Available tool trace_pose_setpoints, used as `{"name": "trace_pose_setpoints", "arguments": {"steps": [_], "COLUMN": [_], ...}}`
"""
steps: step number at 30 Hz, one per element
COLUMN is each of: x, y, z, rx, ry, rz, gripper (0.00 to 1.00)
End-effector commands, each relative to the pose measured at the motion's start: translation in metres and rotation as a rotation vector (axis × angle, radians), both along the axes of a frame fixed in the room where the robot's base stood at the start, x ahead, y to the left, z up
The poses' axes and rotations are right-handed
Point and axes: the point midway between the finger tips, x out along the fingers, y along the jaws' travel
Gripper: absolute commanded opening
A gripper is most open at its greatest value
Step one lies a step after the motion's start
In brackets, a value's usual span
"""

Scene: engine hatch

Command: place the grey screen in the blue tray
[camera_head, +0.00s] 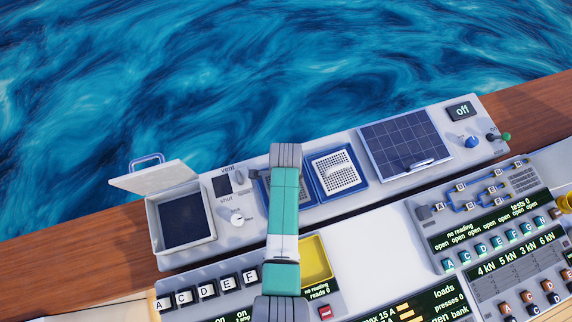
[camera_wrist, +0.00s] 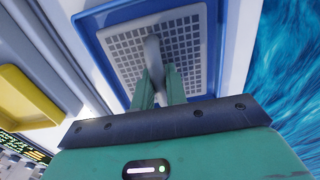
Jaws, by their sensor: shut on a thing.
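The grey screen (camera_wrist: 122,50) is a perforated plate with an upright handle (camera_wrist: 153,48). In the wrist view my gripper (camera_wrist: 158,72) is shut on that handle. The blue tray (camera_wrist: 88,28) surrounds the screen on the sides that show. The screen sits slightly askew to the tray's rim. I cannot tell whether it rests on the tray floor or hangs just above it. In the head view my teal arm covers the gripper and most of this spot; only a sliver of the screen (camera_head: 264,190) shows beside the arm.
Another blue tray (camera_head: 314,183) with a pale perforated screen (camera_head: 337,168) lies just right of my arm. An open grey box (camera_head: 183,222) with a raised lid stands left. A dark panel (camera_head: 404,142) lies right. A yellow tray (camera_head: 315,262) is nearer. Water lies beyond the ledge.

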Motion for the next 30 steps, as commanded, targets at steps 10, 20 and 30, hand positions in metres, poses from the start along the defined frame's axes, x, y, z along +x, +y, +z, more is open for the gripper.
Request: {"name": "trace_pose_setpoints", "arguments": {"steps": [10, 20, 30], "x": [0.000, 0.000, 0.001], "y": [0.000, 0.000, 0.000], "z": [-0.003, 0.002, 0.078], "rx": [0.000, 0.000, 0.000], "ry": [0.000, 0.000, -0.003], "rz": [0.000, 0.000, 0.000], "gripper": [0.32, 0.36, 0.36]}}
